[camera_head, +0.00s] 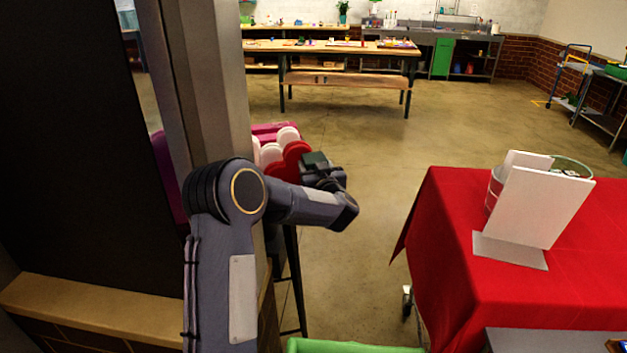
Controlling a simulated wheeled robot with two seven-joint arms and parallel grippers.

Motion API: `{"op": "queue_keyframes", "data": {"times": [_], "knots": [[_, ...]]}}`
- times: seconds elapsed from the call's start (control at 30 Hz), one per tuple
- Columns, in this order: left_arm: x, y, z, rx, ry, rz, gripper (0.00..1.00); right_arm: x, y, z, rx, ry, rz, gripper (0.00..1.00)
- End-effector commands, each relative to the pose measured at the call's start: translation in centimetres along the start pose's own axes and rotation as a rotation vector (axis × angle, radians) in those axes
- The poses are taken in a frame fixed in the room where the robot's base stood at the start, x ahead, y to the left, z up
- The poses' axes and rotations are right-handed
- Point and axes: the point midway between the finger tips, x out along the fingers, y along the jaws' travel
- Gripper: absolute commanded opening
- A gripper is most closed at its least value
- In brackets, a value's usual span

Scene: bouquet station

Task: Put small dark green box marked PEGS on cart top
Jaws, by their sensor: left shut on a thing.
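My left gripper (322,172) is at the end of my left arm, left of centre, beside a pillar. It is shut on a small dark green box (314,159), held in the air; no marking can be read on it, and the gripper partly hides it. A table-like cart with a red cloth top (450,215) and a caster below stands at the right, apart from the gripper. My right gripper is not in view.
White panels (540,208) and a metal bucket (494,188) stand on the red cloth. Red, pink and white rounded items (288,150) lie behind my gripper. A green edge (345,346) shows at the bottom.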

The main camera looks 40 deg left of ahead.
Motion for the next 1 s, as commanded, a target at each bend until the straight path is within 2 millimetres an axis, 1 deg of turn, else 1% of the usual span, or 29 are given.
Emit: {"op": "queue_keyframes", "data": {"times": [0.13, 0.3, 0.33, 0.4, 0.67, 0.7, 0.83, 1.0], "knots": [[0.0, 0.0, 1.3, 0.000, -0.003, 0.001, 0.29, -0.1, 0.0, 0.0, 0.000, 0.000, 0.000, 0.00], [0.0, 0.0, 4.0, 0.002, -0.003, 0.000, 0.29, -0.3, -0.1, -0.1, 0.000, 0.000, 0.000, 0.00], [0.0, 0.0, 4.2, 0.001, -0.002, 0.000, 0.29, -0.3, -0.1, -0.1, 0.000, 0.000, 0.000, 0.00], [0.0, 0.0, 4.6, 0.000, -0.001, 0.000, 0.29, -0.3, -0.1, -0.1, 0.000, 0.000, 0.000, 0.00], [0.0, 0.0, 4.8, -0.001, 0.000, 0.000, 0.29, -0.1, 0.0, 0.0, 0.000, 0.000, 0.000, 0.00], [0.0, 0.0, 4.7, -0.001, -0.001, 0.000, 0.60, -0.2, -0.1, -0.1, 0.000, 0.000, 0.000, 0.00], [0.0, 0.0, 4.7, -0.001, -0.001, 0.000, 0.76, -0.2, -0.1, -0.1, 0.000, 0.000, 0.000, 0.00], [0.0, 0.0, 4.7, -0.001, -0.001, 0.000, 0.76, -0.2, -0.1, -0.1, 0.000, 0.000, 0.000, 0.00]]}}
